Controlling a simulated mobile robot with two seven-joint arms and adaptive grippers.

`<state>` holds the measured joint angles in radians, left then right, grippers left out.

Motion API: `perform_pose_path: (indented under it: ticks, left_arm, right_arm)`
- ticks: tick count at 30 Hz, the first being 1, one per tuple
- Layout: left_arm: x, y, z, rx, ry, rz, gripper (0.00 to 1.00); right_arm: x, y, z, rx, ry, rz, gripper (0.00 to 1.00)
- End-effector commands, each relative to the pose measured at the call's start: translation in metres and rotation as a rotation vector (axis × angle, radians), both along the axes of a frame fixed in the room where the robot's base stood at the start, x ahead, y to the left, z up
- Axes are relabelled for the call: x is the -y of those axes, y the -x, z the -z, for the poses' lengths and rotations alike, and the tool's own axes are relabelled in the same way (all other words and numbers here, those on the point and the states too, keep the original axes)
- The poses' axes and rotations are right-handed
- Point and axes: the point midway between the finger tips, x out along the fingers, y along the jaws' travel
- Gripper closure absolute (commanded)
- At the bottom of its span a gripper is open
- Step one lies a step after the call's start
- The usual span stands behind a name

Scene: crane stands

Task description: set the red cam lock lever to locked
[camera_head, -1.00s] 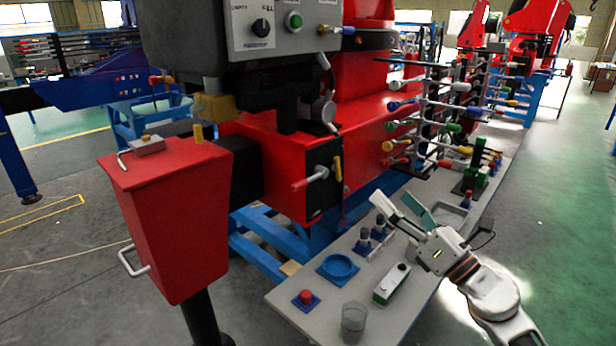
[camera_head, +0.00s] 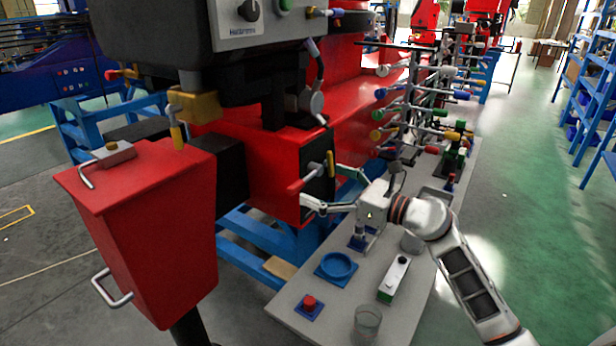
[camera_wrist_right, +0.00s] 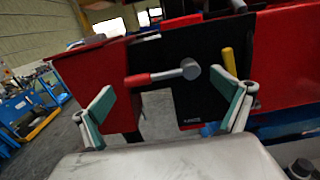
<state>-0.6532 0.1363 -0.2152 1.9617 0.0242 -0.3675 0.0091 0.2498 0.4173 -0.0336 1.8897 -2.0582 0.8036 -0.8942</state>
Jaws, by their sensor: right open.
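The red cam lock lever (camera_head: 300,183) sticks out to the left from a grey hub on a black plate on the red machine's front. In the right wrist view the lever (camera_wrist_right: 142,79) lies nearly level, its red grip at the left and its grey hub at the right. My right gripper (camera_head: 322,187) is open in front of the black plate, with its fingers spread wide. In the wrist view the fingers (camera_wrist_right: 163,88) stand on either side of the lever, with nothing held between them. I cannot tell how far the fingers are from the lever. My left gripper is not in view.
A yellow handle (camera_wrist_right: 228,62) stands upright right of the hub, near the right finger. The grey table (camera_head: 335,305) below holds a blue ring (camera_head: 336,268), a red button (camera_head: 309,302) and a glass (camera_head: 367,323).

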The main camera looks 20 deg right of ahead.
Motion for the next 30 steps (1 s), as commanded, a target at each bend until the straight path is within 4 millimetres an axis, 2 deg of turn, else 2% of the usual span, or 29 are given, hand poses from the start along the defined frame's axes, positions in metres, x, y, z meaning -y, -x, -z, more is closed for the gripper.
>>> perform_pose_path:
  ticks: [7,18,19,24,30]
  left_arm:
    - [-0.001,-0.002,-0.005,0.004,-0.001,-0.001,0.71]
    - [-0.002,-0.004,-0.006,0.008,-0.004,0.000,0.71]
    - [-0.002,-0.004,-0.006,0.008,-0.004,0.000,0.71]
    - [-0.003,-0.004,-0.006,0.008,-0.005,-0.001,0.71]
    - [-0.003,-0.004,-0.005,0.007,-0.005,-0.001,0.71]
  right_arm:
    - [-0.020,-0.025,-0.001,0.001,-0.002,0.000,0.00]
    - [-0.024,-0.031,0.000,-0.001,-0.001,-0.001,0.00]
    - [-0.024,-0.030,0.000,-0.001,-0.001,0.000,0.03]
    - [-0.024,-0.030,0.000,-0.001,-0.001,-0.001,0.47]
    - [-0.024,-0.030,0.001,0.005,0.006,-0.001,0.47]
